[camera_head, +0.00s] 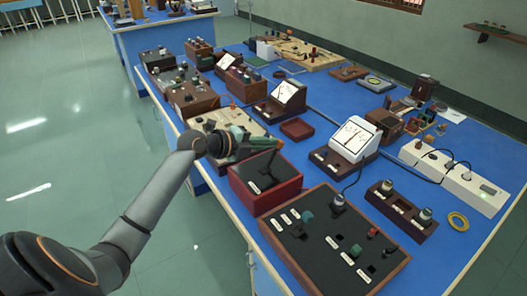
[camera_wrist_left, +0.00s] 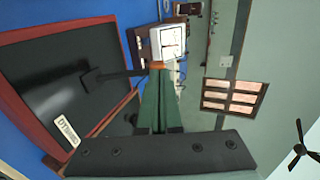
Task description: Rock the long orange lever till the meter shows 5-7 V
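The lever (camera_head: 270,161) has a dark stem and an orange end. It rises tilted from the black top of a red-sided box (camera_head: 265,190). In the left wrist view the lever's orange end (camera_wrist_left: 148,70) is at the tips of my left gripper's green fingers (camera_wrist_left: 161,78). My left gripper (camera_head: 270,142) reaches in over the box from the left, its fingers close together on the lever's end. A white-faced meter (camera_head: 352,138) stands behind the box to the right; its needle reading is too small to tell. My right gripper is not in view.
A wooden-edged black panel (camera_head: 322,250) with knobs and labels lies right in front of the lever box. Other meters (camera_head: 288,94), a small red tray (camera_head: 297,129) and a white socket strip (camera_head: 460,178) share the blue bench. Open floor lies left.

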